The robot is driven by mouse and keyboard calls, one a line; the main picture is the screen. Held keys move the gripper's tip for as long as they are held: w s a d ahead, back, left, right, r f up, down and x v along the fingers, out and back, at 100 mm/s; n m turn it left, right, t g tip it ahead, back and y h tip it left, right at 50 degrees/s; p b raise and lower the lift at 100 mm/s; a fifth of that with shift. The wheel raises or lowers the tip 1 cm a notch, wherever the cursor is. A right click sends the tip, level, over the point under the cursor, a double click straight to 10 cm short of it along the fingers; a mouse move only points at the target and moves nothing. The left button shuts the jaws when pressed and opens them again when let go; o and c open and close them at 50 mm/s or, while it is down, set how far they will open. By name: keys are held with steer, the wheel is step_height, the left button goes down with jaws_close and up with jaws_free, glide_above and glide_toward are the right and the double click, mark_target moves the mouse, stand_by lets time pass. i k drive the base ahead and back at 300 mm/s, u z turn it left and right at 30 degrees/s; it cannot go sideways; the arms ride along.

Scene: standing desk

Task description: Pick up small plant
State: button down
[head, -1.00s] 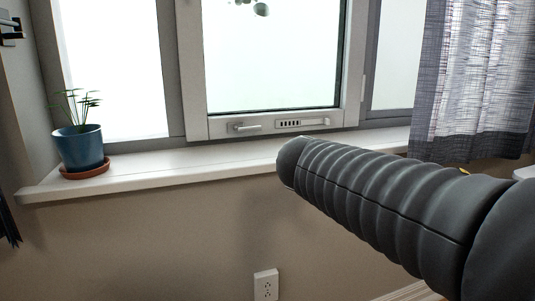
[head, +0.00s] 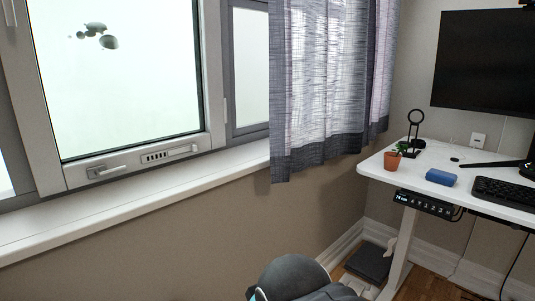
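A small plant in a terracotta pot (head: 393,160) stands upright on the left end of the white standing desk (head: 378,166). It is small and far off in the head view, with some green leaves above the rim. A dark rounded part of my arm shows at the bottom middle, well short of the desk. My gripper's fingers are not in view.
A blue box-like object (head: 441,177), a black ring-topped stand (head: 415,128), a keyboard (head: 502,191) and a monitor (head: 484,62) are at the desk. A curtain (head: 322,80) hangs beside the windowsill (head: 130,202), left of the desk.

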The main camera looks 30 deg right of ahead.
mark_target(392, 159)
steer(key=z, duration=1.65)
steer(key=k, duration=0.45)
steer(key=z, duration=0.85)
steer(key=i, duration=1.15)
steer(key=u, duration=0.25)
